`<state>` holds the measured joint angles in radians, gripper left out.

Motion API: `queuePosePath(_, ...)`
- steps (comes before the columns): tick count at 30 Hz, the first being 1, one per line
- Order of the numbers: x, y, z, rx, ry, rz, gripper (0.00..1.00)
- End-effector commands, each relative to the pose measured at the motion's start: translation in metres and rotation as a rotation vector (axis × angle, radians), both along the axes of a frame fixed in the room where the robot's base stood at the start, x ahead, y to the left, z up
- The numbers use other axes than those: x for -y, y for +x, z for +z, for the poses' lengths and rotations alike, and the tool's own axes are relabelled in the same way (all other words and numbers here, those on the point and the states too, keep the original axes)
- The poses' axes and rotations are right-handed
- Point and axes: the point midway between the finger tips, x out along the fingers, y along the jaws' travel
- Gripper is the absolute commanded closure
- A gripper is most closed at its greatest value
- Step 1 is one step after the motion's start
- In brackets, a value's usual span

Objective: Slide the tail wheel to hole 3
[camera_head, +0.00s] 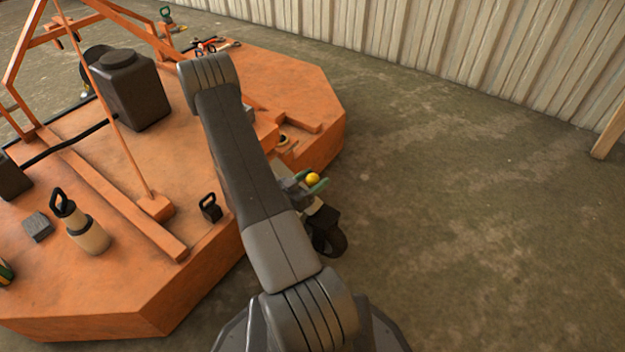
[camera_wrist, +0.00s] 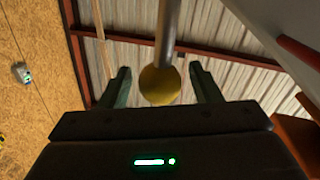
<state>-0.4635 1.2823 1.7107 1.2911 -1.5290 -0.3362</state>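A yellow ball knob (camera_head: 313,178) sits at the deck's right edge, above the black tail wheel (camera_head: 328,238). In the wrist view the yellow knob (camera_wrist: 160,86) is on the end of a grey rod (camera_wrist: 168,30). My gripper (camera_wrist: 163,78) is open, with one greenish finger on each side of the knob and a visible gap to both. In the head view my gripper (camera_head: 306,183) is at the knob, partly hidden behind my arm. The wheel's mount is largely hidden by my arm. I cannot make out hole 3.
The orange deck (camera_head: 190,150) fills the left, with a black tank (camera_head: 134,88), a beige bottle (camera_head: 88,232), a grey block (camera_head: 37,227) and a black padlock-like item (camera_head: 210,207) on it. Bare floor (camera_head: 470,220) lies open to the right, up to a corrugated wall (camera_head: 450,40).

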Motion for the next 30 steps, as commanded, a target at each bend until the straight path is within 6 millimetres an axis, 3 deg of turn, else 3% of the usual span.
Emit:
queuePosePath(8, -0.011, -0.009, 0.001, -0.001, -0.002, 0.004, 0.43)
queuePosePath(22, -0.074, -0.067, 0.002, -0.001, -0.001, 0.005, 0.43)
queuePosePath(30, -0.097, -0.089, 0.001, 0.000, 0.000, 0.002, 0.43)
